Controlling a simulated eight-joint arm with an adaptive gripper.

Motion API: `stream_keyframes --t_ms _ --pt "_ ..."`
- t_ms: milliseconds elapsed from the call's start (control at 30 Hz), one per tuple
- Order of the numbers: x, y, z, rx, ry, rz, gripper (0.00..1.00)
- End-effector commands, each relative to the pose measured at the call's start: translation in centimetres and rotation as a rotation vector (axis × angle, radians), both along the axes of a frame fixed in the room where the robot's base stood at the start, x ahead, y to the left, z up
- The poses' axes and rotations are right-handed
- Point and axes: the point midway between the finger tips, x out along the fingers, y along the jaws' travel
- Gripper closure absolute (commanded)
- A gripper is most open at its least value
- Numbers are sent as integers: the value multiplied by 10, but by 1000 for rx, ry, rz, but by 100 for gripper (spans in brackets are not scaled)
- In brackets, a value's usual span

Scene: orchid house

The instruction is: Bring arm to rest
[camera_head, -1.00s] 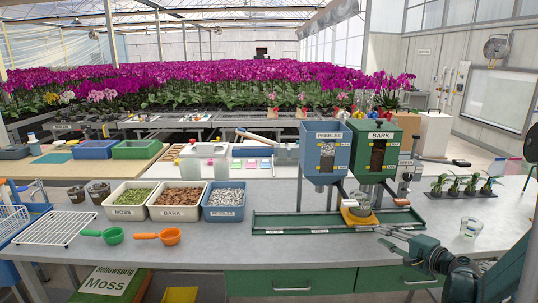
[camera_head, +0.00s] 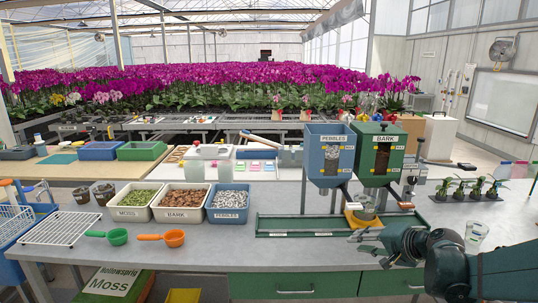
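My gripper (camera_head: 366,242) reaches in from the right over the front of the grey bench, pointing left. Its two fingers are spread and nothing shows between them. My dark green arm fills the lower right. The gripper is just in front of the green drip tray (camera_head: 285,233) and the yellow holder (camera_head: 352,220). A clear cup (camera_head: 367,212) sits at the holder under the dispensers, partly hidden. I cannot tell whether a finger touches the tray.
The blue pebbles dispenser (camera_head: 328,160) and green bark dispenser (camera_head: 381,160) stand behind the gripper. A clear cup (camera_head: 476,232) stands close to my arm at right. Seedlings (camera_head: 470,188) are behind it. Green (camera_head: 117,237) and orange (camera_head: 174,238) scoops lie left. Bench between is clear.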

Motion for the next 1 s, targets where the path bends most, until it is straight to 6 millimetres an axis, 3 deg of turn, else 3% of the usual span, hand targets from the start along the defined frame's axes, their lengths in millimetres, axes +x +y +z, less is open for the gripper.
stream_keyframes --t_ms 500,1000 --pt "-77 55 20 -236 53 115 77" --pt "-157 86 30 -470 84 228 77"
